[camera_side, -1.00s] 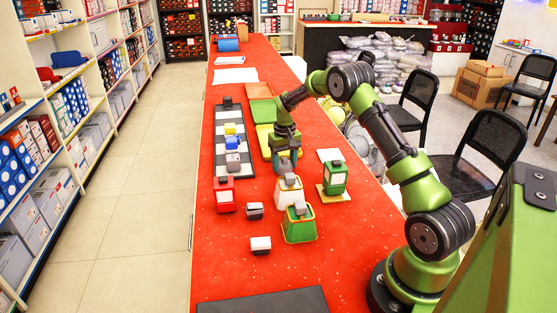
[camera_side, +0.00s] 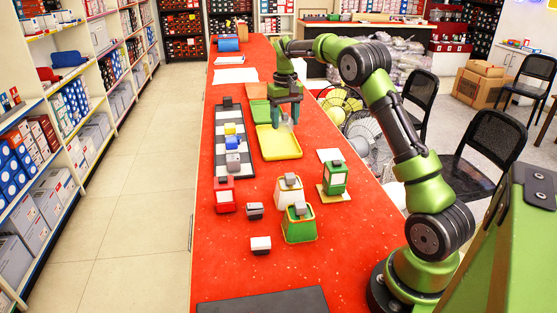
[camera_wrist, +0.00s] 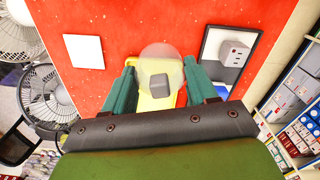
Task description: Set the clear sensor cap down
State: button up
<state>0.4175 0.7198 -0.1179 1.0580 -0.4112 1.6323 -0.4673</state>
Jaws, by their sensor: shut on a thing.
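My gripper (camera_side: 284,117) is over the far part of the yellow tray (camera_side: 280,151) and points down. In the wrist view my gripper (camera_wrist: 160,88) is shut on the clear sensor cap (camera_wrist: 160,58), a see-through dome with a grey block-like knob between the two teal fingers. Part of the yellow tray (camera_wrist: 146,103) shows below the cap. In the side view the cap is small and mostly hidden by the fingers; whether it touches the tray I cannot tell.
A green tray (camera_side: 258,112) lies behind the yellow one. A black-and-white board (camera_side: 222,167) with small blocks runs along the left. Closer stand a red block (camera_side: 224,197), a white housing (camera_side: 288,195), green housings (camera_side: 299,231) and small grey-topped pieces (camera_side: 261,245). The yellow tray's near part is empty.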

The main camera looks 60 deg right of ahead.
jog(key=a+n, duration=0.7)
jog(key=a, duration=1)
jog(key=n, duration=0.8)
send_over(229, 238)
notch_tip(229, 238, down, 11)
jog(key=shift+f, duration=0.1)
jog(key=shift+w+f, duration=0.1)
jog(key=shift+f, duration=2)
jog(key=shift+f, duration=0.15)
jog(key=o, duration=1)
